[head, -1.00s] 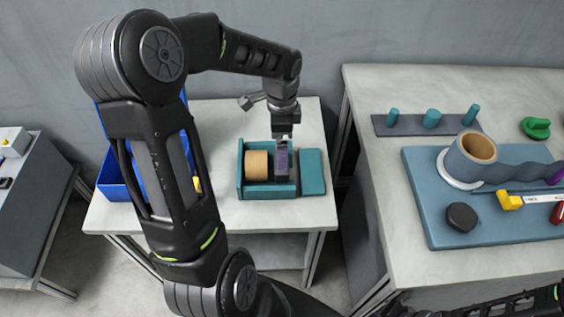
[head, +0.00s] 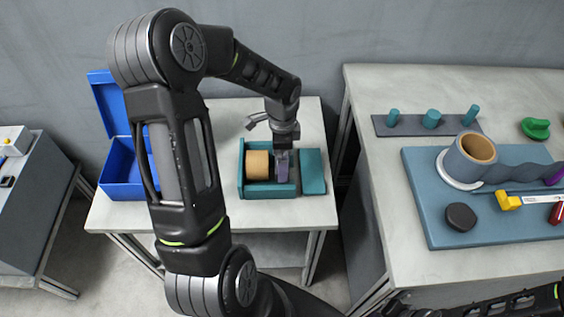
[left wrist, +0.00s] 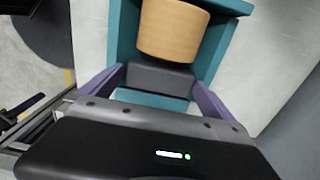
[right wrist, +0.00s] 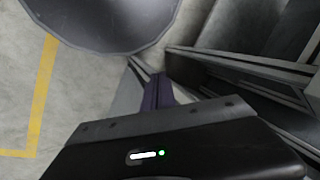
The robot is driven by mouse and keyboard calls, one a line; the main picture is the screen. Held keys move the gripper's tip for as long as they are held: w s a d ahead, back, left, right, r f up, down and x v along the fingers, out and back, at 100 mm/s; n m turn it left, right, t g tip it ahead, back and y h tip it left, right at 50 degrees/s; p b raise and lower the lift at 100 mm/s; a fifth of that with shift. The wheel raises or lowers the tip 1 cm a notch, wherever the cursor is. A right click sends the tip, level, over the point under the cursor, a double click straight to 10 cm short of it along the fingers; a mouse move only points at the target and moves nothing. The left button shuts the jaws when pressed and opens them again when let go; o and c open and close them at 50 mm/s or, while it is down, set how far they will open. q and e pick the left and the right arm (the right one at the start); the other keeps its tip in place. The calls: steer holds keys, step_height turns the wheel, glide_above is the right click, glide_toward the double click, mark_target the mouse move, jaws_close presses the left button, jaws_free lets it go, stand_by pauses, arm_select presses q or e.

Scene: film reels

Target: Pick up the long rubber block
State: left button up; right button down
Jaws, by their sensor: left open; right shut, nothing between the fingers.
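A dark grey block (left wrist: 160,77), which looks like the long rubber block, lies in a teal box (left wrist: 228,45) beside a tan roll (left wrist: 172,30) in the left wrist view. My left gripper (left wrist: 156,80) is open, with its purple fingers on either side of the block's ends in that view; contact cannot be told. In the head view my left gripper (head: 284,179) reaches down into the right part of the teal box (head: 268,190) and hides most of the block. My right gripper (right wrist: 157,92) is shut and empty in the right wrist view, away from the box.
A teal lid or plate (head: 313,172) lies right of the box. An open blue bin (head: 122,175) stands at the left of the small table (head: 200,215). The right table carries a blue-grey board (head: 432,210) with a cup-like roll (head: 470,158) and a black puck (head: 461,216).

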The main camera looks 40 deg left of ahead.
arm_select(q)
steer(key=shift+c, duration=0.3)
steer(key=c, duration=1.2)
steer(key=shift+r, duration=0.1)
step_height(320, 180, up, 10)
steer(key=shift+f+b, duration=0.1)
steer(key=shift+b, duration=0.2)
stand_by(0.4)
